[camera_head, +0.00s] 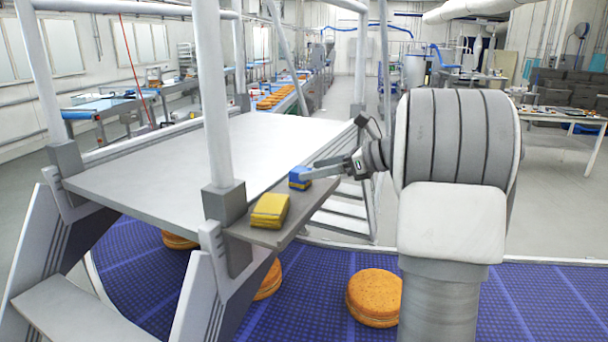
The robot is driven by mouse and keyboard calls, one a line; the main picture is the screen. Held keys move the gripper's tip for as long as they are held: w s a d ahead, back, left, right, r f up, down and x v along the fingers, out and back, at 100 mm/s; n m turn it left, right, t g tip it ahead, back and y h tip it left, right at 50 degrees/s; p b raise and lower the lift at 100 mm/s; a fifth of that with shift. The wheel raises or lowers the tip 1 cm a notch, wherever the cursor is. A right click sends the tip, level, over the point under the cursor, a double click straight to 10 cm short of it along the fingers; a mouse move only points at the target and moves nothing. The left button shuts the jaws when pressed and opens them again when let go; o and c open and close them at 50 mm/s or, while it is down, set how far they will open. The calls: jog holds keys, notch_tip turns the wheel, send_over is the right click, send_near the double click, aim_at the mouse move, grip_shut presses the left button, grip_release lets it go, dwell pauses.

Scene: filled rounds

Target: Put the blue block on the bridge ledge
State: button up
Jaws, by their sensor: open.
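The small blue block (299,177) sits on the narrow grey bridge ledge (260,235), which juts from the right side of the bridge platform. My gripper (306,174) is at the block, reaching in from the right. Its jaws are open, with a finger beside the block's right side. I cannot tell whether a finger touches the block, and the far finger is hard to make out.
A yellow block (270,211) lies on the ledge, nearer than the blue one. A white post (217,95) rises beside the ledge. The bridge platform (190,165) is bare. Orange filled rounds (374,298) lie below on the blue belt (330,320).

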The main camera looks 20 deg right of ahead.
jog(key=v, duration=0.7)
jog(key=shift+d, duration=0.2)
jog(key=shift+s, duration=0.15)
